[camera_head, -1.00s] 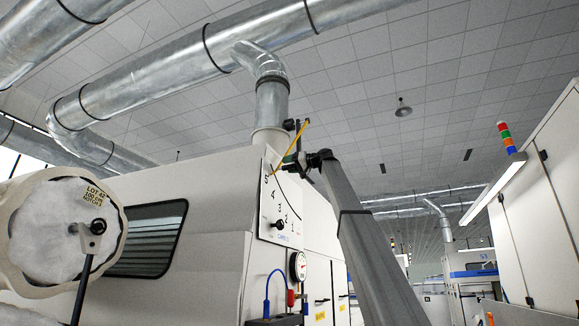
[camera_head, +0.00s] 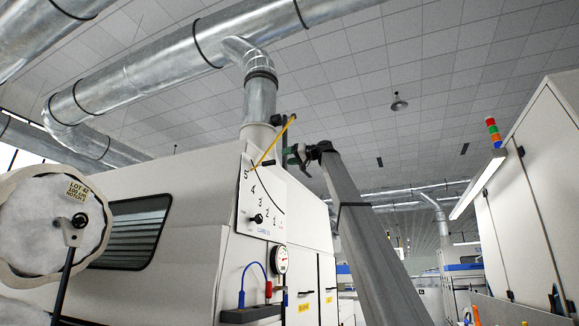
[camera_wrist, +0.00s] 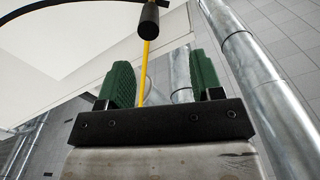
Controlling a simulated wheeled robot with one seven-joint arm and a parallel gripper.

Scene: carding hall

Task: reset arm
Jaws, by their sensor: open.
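My gripper (camera_head: 297,154) is raised in front of the machine's numbered dial panel (camera_head: 247,205), at the end of my grey arm. In the wrist view its green fingers (camera_wrist: 163,82) are spread apart, with nothing clamped between them. A yellow lever (camera_head: 272,140) slants up from the panel just left of the gripper. In the wrist view the yellow lever (camera_wrist: 146,72) shows in the gap between the fingers, with a black knob (camera_wrist: 148,18) beyond the tips. I cannot tell how far the lever is from the fingers.
The white machine (camera_head: 190,190) fills the left and middle. A lap roll (camera_head: 45,225) on a stand is at far left. A gauge (camera_head: 280,260) and blue hose sit below the panel. A white cabinet (camera_head: 535,190) stands right. Metal ducts (camera_head: 150,80) run overhead.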

